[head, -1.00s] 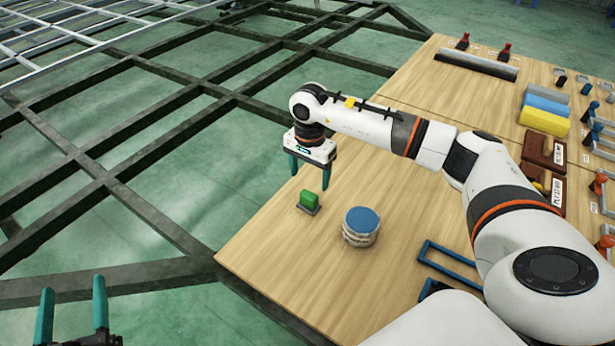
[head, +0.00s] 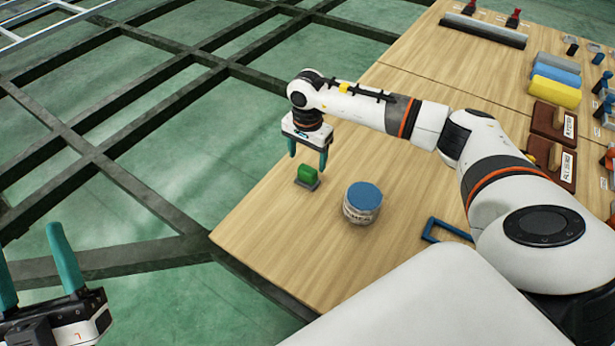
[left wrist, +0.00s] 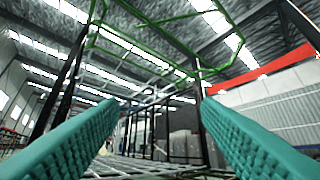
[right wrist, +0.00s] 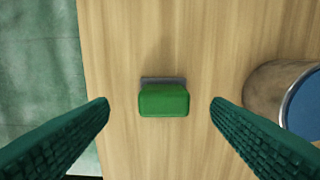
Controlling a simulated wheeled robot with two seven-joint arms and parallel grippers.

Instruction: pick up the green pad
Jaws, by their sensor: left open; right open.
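The green pad (head: 308,173) is a small green block on a grey base, lying on the wooden table near its left edge. My right gripper (head: 308,162) is open just above it, fingers pointing down. In the right wrist view the green pad (right wrist: 164,100) lies midway between the two spread fingertips (right wrist: 160,104), with clear table on both sides of it. The fingers do not touch it. My left gripper (head: 32,262) is open and empty at the lower left, off the table; its fingers (left wrist: 160,115) frame only the hall in the left wrist view.
A round tin with a blue lid (head: 362,203) stands right of the pad, and shows at the right edge of the right wrist view (right wrist: 285,95). A blue frame-like handle (head: 447,230) lies farther right. Sponges (head: 555,82) and brushes are at the back right. Dark chassis beams (head: 150,215) run left.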

